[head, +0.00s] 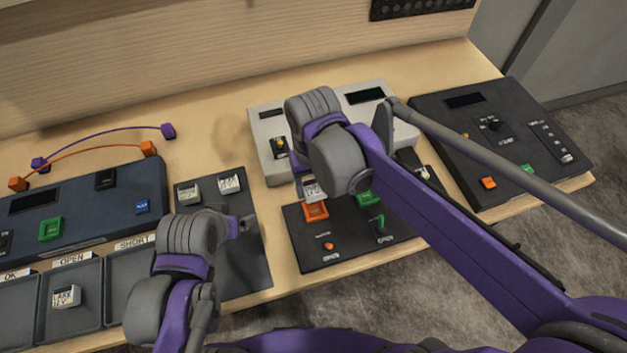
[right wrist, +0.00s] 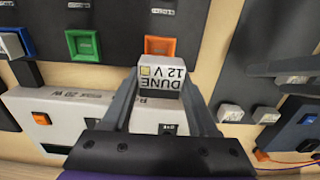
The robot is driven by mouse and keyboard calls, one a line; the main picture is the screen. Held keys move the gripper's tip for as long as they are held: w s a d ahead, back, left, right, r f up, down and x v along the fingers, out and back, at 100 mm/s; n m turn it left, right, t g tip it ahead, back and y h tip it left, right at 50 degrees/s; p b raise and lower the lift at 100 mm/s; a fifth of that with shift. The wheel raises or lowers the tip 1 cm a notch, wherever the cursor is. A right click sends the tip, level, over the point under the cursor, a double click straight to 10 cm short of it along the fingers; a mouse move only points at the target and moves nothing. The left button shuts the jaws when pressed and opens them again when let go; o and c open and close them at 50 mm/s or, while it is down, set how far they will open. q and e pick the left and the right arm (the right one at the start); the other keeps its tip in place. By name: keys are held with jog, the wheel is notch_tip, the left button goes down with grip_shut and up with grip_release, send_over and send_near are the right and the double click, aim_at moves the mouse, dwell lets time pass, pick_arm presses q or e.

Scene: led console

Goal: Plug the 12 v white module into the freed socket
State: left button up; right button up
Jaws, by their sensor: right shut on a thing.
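The 12 V module (right wrist: 162,74) has a white top printed "DUNE 12 V" with a small yellowish square, and a dark lower body. My right gripper (right wrist: 160,88) is shut on it. In the head view the module (head: 313,192) shows just below the right wrist, close to the orange-framed socket (head: 316,211) on a black panel (head: 305,250).
Two white-topped modules (head: 229,183) stand on the dark pad (head: 255,265). Another lies in the OPEN tray (head: 91,285). A light grey console (head: 270,165) is behind the black panel, partly hidden by my right arm. A dark console (head: 500,150) stands at right.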

pick_arm(q)
jog(key=shift+g, duration=0.3)
jog(key=shift+s+d+f+b, duration=0.1)
jog(key=shift+s+f+b, duration=0.3)
jog(key=shift+f, duration=0.3)
jog(key=shift+s+a+f+b, duration=0.1)
jog(key=shift+s+f+b, duration=0.3)
jog(key=shift+f, duration=0.35)
jog(key=shift+s+d+f+b, duration=0.1)
jog(key=shift+s+f+b, duration=0.2)
jog(key=shift+f+b, duration=0.3)
pick_arm(e)
jog(key=shift+d+f, duration=0.1)
jog(key=shift+f, duration=2.75)
pick_arm(q)
jog(key=shift+f, duration=0.1)
jog(key=shift+w, duration=0.1)
jog(key=shift+s+f+b, duration=0.3)
jog(key=shift+f+b, duration=0.1)
jog(key=shift+f, duration=0.25)
pick_arm(e)
jog(key=shift+f, duration=0.6)
